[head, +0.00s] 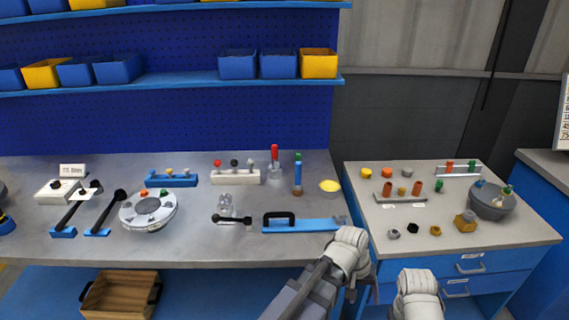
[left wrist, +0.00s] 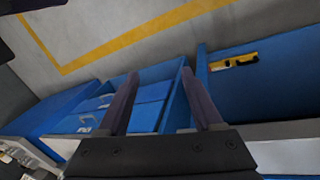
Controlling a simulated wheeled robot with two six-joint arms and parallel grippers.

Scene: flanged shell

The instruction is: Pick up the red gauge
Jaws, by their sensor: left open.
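The red gauge (head: 274,153) appears to be the upright piece with a red top, standing in a small grey holder toward the back of the grey workbench in the head view. A blue piece with a green top (head: 297,170) stands just to its right. My left gripper (left wrist: 160,78) is open and empty in the left wrist view, with its two dark fingers apart over floor and blue cabinets. The gauge is not in that view. In the head view my left arm is low in front of the bench, well apart from the gauge. My right gripper is not clearly seen.
A white rack with knobs (head: 236,176) stands left of the gauge, and a yellow piece (head: 329,186) lies to the right. In front are a clear glass-like piece (head: 226,205) and a blue handled tool (head: 300,225). A side table (head: 385,240) holds small parts and a grey bowl (head: 492,207).

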